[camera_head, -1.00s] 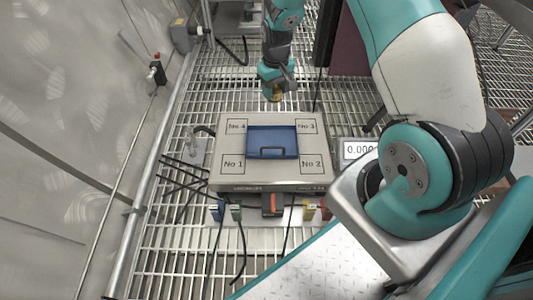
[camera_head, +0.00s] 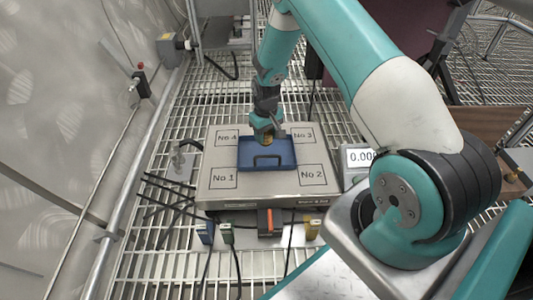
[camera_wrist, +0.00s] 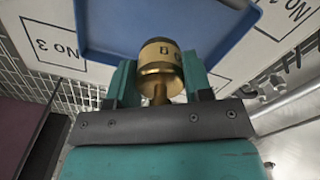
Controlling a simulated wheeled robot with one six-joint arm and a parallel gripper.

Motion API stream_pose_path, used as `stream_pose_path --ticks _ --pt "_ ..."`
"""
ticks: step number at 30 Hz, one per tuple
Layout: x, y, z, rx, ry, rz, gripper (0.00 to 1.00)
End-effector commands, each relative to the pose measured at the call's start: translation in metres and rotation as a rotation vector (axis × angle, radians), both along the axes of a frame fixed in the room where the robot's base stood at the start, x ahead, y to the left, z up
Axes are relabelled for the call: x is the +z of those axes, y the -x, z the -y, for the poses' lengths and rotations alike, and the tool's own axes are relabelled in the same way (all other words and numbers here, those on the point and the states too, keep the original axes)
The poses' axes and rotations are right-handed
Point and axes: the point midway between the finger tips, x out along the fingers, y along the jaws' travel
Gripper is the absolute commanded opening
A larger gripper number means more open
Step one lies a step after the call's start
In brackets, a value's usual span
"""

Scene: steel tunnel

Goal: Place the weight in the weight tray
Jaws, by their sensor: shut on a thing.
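The weight (camera_wrist: 160,62) is a brass cylinder with a narrow neck, held between the two green fingers of my gripper (camera_wrist: 160,85) in the wrist view. In the head view my gripper (camera_head: 267,132) is over the far part of the blue weight tray (camera_head: 280,164), with only a bit of the weight (camera_head: 267,139) showing. The tray has a dark handle at its near side and lies in the middle of the scale's top. It also shows in the wrist view (camera_wrist: 115,30), behind the weight. I cannot tell whether the weight touches the tray.
The scale (camera_head: 225,198) has marked squares No 1, No 2, No 3 and No 4 around the tray. A display (camera_head: 360,157) reading zeros stands to its right. Cables and a metal fitting (camera_head: 182,160) lie on the grating at the left. A rail (camera_head: 130,190) runs along the left wall.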

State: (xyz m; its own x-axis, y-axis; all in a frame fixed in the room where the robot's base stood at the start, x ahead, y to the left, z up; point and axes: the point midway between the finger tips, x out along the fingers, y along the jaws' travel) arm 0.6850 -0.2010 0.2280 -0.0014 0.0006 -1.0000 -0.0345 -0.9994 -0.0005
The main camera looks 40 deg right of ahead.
Motion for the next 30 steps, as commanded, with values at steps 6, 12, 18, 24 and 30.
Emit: stream_pose_path --ticks 6,12,18,24,30 --pt "-0.017 -0.001 0.002 -0.002 0.001 0.003 0.00" --pt "-0.047 0.000 0.002 -0.002 0.000 0.002 0.00" --pt "-0.056 -0.001 0.002 -0.002 0.001 0.003 0.00" --pt "-0.057 0.000 0.002 -0.002 0.000 0.002 0.00" --pt "-0.059 0.000 0.002 -0.002 0.000 0.001 0.71"
